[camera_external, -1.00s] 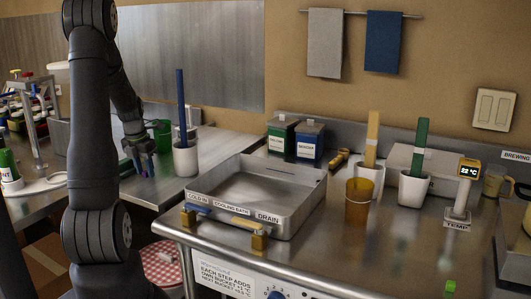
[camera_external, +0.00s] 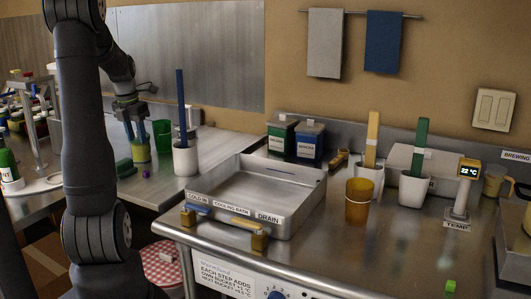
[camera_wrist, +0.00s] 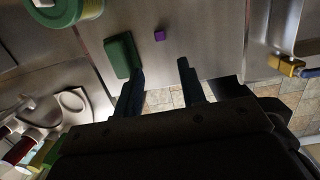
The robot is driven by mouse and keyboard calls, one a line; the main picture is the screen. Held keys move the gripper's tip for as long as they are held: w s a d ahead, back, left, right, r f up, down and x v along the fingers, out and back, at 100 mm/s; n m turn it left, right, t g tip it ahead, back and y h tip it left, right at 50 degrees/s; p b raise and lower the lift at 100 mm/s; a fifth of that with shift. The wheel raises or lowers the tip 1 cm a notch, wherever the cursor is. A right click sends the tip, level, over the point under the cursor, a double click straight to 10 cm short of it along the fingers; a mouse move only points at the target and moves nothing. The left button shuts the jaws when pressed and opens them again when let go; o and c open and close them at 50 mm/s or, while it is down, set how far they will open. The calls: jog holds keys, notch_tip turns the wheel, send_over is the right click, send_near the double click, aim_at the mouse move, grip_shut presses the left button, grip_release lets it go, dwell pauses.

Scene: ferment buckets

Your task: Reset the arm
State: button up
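My gripper (camera_external: 130,130) hangs above the left metal counter at the left of the external view, fingers pointing down. In the wrist view its two dark fingers (camera_wrist: 162,72) stand apart with nothing between them, so it is open and empty. A green block (camera_wrist: 121,55) shows near one fingertip in the wrist view, and on the counter in the external view (camera_external: 124,168). A small purple cube (camera_wrist: 160,36) lies near it, also seen on the counter in the external view (camera_external: 146,174). A green-and-yellow container (camera_external: 140,153) stands below and behind the fingers.
A green cup (camera_external: 162,134) and a white pot (camera_external: 185,160) with a blue stick stand right of my gripper. The metal cooling bath (camera_external: 237,222) is empty on the nearer counter. An amber cup (camera_external: 359,201) and white pots are farther right. The air above is free.

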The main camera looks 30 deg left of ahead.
aim_at(145, 171)
jog(key=shift+f, duration=0.15)
jog(key=f, duration=0.4)
jog(key=w+f, duration=0.1)
jog(key=f, duration=0.7)
jog(key=shift+w+a, duration=0.1)
jog(key=shift+w, duration=0.3)
notch_tip(145, 171, up, 3)
jog(key=shift+f, duration=0.15)
jog(key=shift+r, duration=0.55)
jog(key=shift+f, duration=0.15)
